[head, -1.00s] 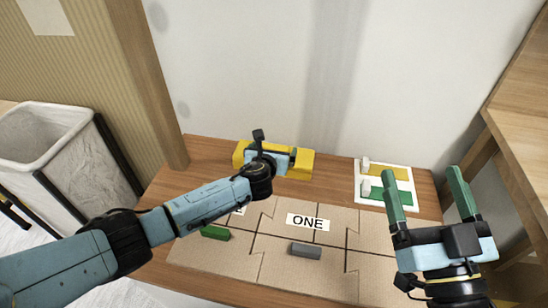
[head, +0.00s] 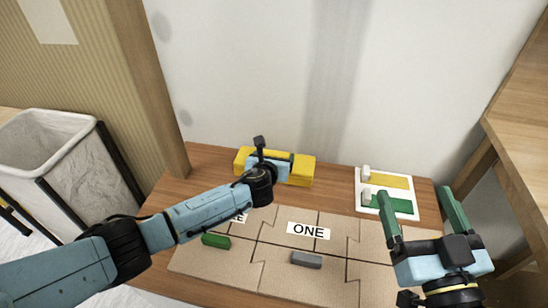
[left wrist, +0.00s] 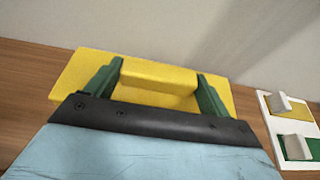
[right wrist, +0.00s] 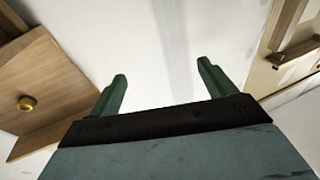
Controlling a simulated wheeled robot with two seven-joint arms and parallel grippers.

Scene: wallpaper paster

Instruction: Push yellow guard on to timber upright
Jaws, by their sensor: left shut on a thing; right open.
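The yellow guard (head: 302,172) is a long block with a raised grip bar, lying at the back of the wooden table near the wall. My left gripper (head: 268,166) is shut on it; in the left wrist view its green fingers (left wrist: 160,78) sit at both ends of the guard's raised bar (left wrist: 158,76). The timber upright (head: 150,90) is a wooden post at the left, by the table's back left corner. A gap of bare table lies between the guard's left end and the post. My right gripper (head: 414,194) is open and empty over the right side.
Cardboard panels (head: 280,262) cover the table's front, with a green block (head: 216,241), a grey block (head: 307,260) and a "ONE" label (head: 308,231). A white card (head: 411,182) with yellow and green strips lies at right. A bin (head: 45,140) stands left.

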